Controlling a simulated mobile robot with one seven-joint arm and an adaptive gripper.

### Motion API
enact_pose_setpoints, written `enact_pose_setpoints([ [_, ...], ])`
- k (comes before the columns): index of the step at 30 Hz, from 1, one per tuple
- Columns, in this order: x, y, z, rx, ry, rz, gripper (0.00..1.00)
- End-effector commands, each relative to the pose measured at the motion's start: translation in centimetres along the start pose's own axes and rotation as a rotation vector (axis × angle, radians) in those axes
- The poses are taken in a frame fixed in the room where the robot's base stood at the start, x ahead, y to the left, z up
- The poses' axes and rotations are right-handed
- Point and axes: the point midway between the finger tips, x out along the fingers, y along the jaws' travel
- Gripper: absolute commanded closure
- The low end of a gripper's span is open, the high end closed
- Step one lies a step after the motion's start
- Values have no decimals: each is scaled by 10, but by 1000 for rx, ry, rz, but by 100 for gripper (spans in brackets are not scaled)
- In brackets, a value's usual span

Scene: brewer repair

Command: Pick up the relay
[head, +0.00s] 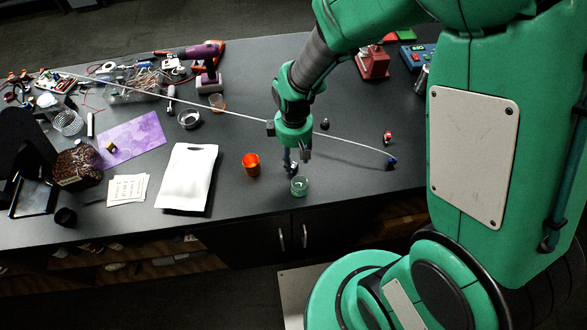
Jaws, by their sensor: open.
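My gripper (297,163) points down above the front part of the dark workbench (345,200), behind a small clear cup with green in it (299,186). Its jaws are open and I see nothing held in them, though they are small here. I cannot tell for certain which thing is the relay. A small dark and yellowish block (110,147) lies on the purple sheet (132,139) at the left. A small red and white part (387,137) and a small blue part (391,162) lie on the bench right of my gripper.
Tools and a clear bin (133,86) crowd the back left. The bench right of my gripper is mostly clear.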

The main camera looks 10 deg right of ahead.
Motion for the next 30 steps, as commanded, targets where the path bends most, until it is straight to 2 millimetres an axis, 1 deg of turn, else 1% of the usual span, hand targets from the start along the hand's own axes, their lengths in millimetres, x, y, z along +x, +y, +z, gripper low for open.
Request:
enact_pose_setpoints([
  [9,0,0,0,0,0,0,55],
  [12,3,0,0,0,0,0,55],
  [17,17,-1,0,0,-2,-1,55],
  [24,45,-2,0,0,-1,-1,55],
  [27,51,-2,0,0,-1,0,55],
  [30,52,-1,0,0,1,1,55],
])
